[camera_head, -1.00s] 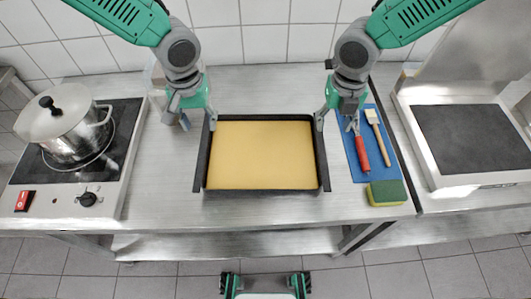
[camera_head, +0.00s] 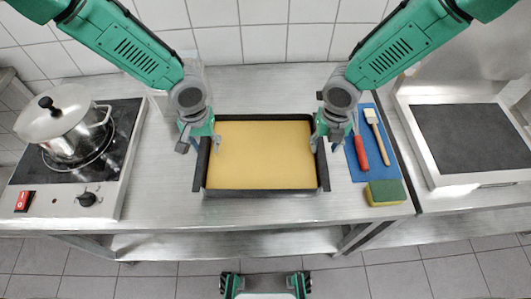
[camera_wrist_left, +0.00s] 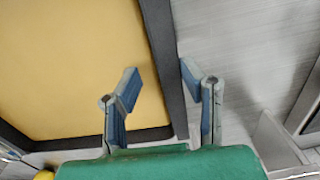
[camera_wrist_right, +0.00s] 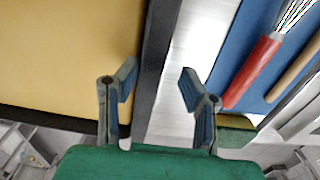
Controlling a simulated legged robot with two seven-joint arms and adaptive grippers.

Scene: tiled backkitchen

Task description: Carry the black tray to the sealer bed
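The black tray (camera_head: 323,170) lies flat on the steel counter, with a yellow-orange sheet (camera_head: 262,155) filling its inside. My left gripper (camera_head: 200,144) is over the tray's left wall; in the left wrist view its open fingers (camera_wrist_left: 158,92) straddle that wall (camera_wrist_left: 163,60). My right gripper (camera_head: 325,143) is over the right wall; in the right wrist view its open fingers (camera_wrist_right: 158,88) straddle that wall (camera_wrist_right: 155,60). A gap shows between fingers and wall on each side. The sealer bed (camera_head: 468,138) is a dark panel in a steel frame at the right.
A blue mat (camera_head: 357,168) with a red-handled whisk (camera_head: 361,153) and a brush (camera_head: 377,135) lies between tray and sealer. A sponge (camera_head: 386,193) sits at its front end. A pot (camera_head: 65,125) stands on the hob at the left. The sealer bed is clear.

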